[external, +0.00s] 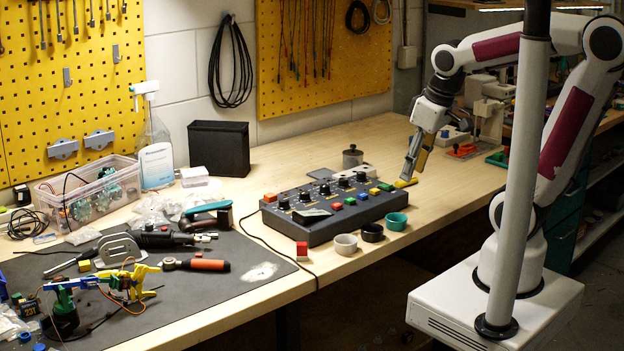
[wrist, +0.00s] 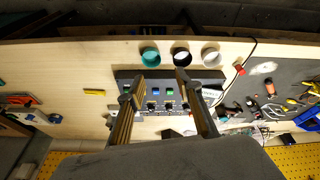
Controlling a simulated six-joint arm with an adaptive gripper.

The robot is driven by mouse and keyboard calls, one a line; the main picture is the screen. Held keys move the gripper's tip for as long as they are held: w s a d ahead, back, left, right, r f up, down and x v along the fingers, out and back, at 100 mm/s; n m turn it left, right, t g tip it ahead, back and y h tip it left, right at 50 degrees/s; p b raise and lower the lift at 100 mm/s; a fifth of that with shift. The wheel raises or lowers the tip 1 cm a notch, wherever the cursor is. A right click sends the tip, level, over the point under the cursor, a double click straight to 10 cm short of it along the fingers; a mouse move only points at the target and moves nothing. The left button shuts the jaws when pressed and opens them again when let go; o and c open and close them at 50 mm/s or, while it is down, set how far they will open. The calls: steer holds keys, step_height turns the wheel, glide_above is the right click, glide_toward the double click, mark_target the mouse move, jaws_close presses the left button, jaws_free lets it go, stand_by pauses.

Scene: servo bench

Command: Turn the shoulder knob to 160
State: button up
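The dark control box (external: 345,223) stands on the bench with a row of several black knobs (external: 324,189) along its back and coloured buttons in front. Labels and dial readings are too small to read, so I cannot tell which knob is the shoulder one. My gripper (external: 408,177) is above the bench, to the right of the box, pointing down. In the wrist view my gripper (wrist: 154,87) has its fingers apart with nothing between them. The box (wrist: 150,76) shows below and between them, and the fingers hide part of it.
Teal (external: 396,221), black (external: 372,232) and white (external: 345,243) cups stand along the box's front. A red cube (external: 302,250) lies front left. A yellow block (external: 405,183) lies below my fingertips. Tools cover the grey mat (external: 215,305).

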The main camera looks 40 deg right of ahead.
mark_target(305, 192)
steer(key=w+a+f+n, duration=0.1)
steer(key=w+a+n, duration=0.2)
steer(key=w+n, duration=0.1)
steer(key=w+a+f+n, duration=0.2)
steer(key=w+n, duration=0.3)
steer(key=w+a+f+n+h, duration=0.1)
steer(key=w+a+n, duration=0.2)
steer(key=w+n, duration=0.1)
steer(key=shift+w+a+f+n+g, duration=0.2)
steer(key=shift+a+n+g, duration=0.15)
steer(key=shift+n, duration=0.35)
steer(key=w+n, duration=0.1)
steer(key=n, duration=0.1)
steer(key=w+a+n, duration=0.1)
steer(key=w+n, duration=0.1)
steer(key=w+a+n, duration=0.1)
steer(key=n, duration=0.1)
steer(key=shift+w+a+f+h, duration=0.2)
steer(key=shift+w+f+h, duration=0.1)
steer(key=shift+f, duration=0.1)
steer(key=shift+w+a+r+n+t, duration=0.1)
steer(key=shift+w+r+n+t, duration=0.4)
steer(key=shift+n, duration=1.05)
steer(key=shift+w+a+r+n+t, duration=0.15)
steer(key=shift+w+n, duration=0.6)
steer(key=shift+n, duration=0.75)
steer(key=shift+w+a+r+n+t, duration=0.1)
steer(key=shift+w+r+n+t, duration=0.4)
steer(key=shift+n, duration=1.05)
